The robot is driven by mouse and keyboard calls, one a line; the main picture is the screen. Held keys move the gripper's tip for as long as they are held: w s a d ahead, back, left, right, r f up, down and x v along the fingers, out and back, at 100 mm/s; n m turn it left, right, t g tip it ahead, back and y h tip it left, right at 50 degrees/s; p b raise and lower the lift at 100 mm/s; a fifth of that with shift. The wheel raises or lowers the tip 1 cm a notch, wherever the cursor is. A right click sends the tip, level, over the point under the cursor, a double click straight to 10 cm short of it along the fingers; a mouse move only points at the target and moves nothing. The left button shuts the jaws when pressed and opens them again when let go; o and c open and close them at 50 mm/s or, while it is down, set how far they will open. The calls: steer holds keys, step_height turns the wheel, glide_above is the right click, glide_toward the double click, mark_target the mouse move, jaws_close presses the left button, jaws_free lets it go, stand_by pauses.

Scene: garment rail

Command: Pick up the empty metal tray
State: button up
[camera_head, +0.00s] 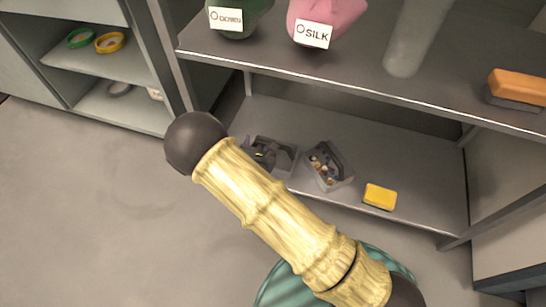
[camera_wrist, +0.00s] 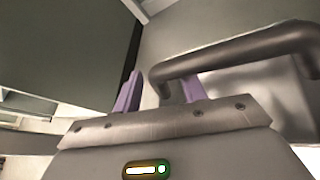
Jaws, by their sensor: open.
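My gripper (camera_wrist: 161,82) shows in the wrist view as two purple fingers, open and apart. A dark bent handle (camera_wrist: 235,52) on a grey tray runs across the view, and its near end lies between the fingers; I cannot tell whether they touch it. In the head view a grey tray (camera_head: 285,158) sits on the lower shelf, partly hidden by my arm, with my gripper (camera_head: 262,153) over it. Its inside is not clear. A second grey tray (camera_head: 328,166) to its right holds several small items.
A yellow sponge-like block (camera_head: 380,196) lies on the lower shelf (camera_head: 425,185) to the right. The upper shelf (camera_head: 360,72) overhangs the trays, bearing labelled bundles (camera_head: 313,34) and an orange block (camera_head: 517,88). A cabinet (camera_head: 115,65) with coloured rings stands left. The floor at left is clear.

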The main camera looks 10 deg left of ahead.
stand_by(0.4)
jaws_close()
steer(key=shift+r, duration=0.15)
step_height(320, 180, up, 10)
steer(key=p, duration=0.7)
stand_by(0.4)
